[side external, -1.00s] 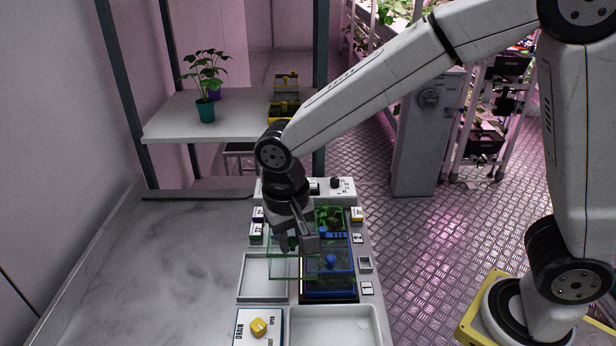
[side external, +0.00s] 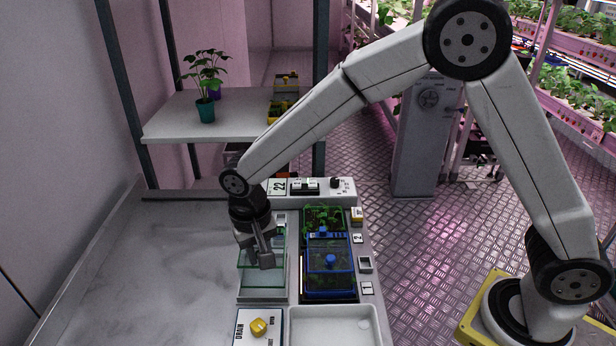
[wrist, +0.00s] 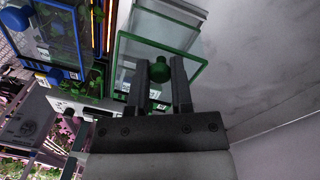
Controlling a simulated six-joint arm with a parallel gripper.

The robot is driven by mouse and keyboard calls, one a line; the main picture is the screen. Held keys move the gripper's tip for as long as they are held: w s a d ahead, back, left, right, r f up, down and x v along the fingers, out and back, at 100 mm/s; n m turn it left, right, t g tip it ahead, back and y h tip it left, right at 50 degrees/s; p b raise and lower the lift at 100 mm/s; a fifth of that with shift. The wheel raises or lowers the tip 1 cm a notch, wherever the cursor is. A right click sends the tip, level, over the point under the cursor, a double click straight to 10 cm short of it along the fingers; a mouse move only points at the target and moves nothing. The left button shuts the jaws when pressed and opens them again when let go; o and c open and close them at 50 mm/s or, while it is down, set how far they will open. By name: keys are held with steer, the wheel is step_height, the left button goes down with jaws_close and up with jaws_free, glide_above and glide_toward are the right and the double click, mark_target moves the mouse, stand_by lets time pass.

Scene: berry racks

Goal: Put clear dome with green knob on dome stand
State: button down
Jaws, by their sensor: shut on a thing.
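The clear dome with green edges (side external: 275,246) hangs from my gripper (side external: 263,262), over the left side of the bench unit. In the wrist view the dome (wrist: 188,46) shows as a clear box with a green rim, and its green knob (wrist: 159,65) sits between the two fingers of my gripper (wrist: 162,64). A pale, shallow rectangular tray (side external: 262,296), likely the dome stand, lies below the dome. The dome looks raised above it; the exact gap is hard to tell.
Beside it on the right stands a blue-edged clear dome with a blue knob (side external: 330,260); behind that is an open green-edged plant box (side external: 323,212). A yellow drain knob (side external: 258,327) and a white basin (side external: 334,328) are in front. The bench at left is bare.

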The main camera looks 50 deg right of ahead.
steer(key=shift+f, duration=0.1)
steer(key=shift+w+f, duration=0.15)
steer(key=shift+w, duration=0.05)
steer(key=shift+a+f, duration=0.1)
steer(key=shift+f, duration=1.45)
steer(key=c, duration=0.5)
jaws_free()
steer(key=shift+f, duration=0.1)
steer(key=r, duration=1.2)
steer(key=shift+w+a+r, duration=0.1)
steer(key=shift+w+a, duration=0.05)
steer(key=shift+a, duration=0.2)
